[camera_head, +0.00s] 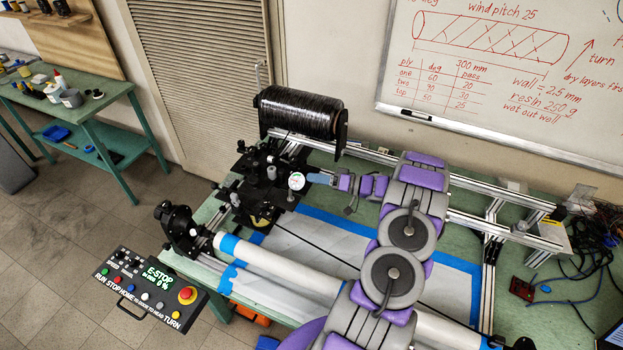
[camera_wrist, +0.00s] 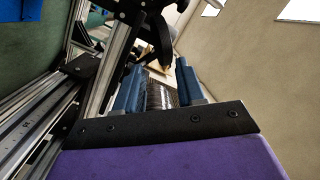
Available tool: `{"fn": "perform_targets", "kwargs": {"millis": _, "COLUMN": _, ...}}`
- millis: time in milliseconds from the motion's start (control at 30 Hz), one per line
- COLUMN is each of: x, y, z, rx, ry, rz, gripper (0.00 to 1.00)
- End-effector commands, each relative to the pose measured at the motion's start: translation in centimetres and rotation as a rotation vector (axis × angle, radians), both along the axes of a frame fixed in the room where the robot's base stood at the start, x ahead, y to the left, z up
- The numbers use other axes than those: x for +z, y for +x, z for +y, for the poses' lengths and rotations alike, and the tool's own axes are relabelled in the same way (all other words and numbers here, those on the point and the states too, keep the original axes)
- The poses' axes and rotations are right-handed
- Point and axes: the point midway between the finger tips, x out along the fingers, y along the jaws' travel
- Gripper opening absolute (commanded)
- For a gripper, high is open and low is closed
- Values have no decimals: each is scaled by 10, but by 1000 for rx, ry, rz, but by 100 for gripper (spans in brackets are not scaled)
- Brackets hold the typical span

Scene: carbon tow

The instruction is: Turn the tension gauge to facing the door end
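The tension gauge (camera_head: 296,181) is a small round white dial on the black carriage (camera_head: 262,178). Its face shows towards the head camera. My gripper (camera_head: 313,179) reaches in from the right at about gauge height, its blue fingers just right of the dial. I cannot tell whether they touch it. In the wrist view the two blue fingers of my gripper (camera_wrist: 158,72) stand apart, with the dark wound spool (camera_wrist: 161,95) showing behind the gap. I cannot make out the gauge in that view.
A black tow spool (camera_head: 300,112) sits behind the carriage. A white mandrel tube (camera_head: 265,262) runs along the front. A control box (camera_head: 150,290) with a red stop button is at lower left. A louvred door (camera_head: 200,70) stands at the back left. Loose cables (camera_head: 590,225) lie at right.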

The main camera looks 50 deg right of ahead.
Motion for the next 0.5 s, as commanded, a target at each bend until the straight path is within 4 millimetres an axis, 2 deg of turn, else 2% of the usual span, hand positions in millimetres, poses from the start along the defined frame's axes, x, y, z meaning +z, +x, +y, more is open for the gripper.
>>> {"fn": "perform_targets", "kwargs": {"millis": 500, "x": 0, "y": -26, "z": -19, "rx": 0, "ry": 0, "rz": 0, "gripper": 38}}
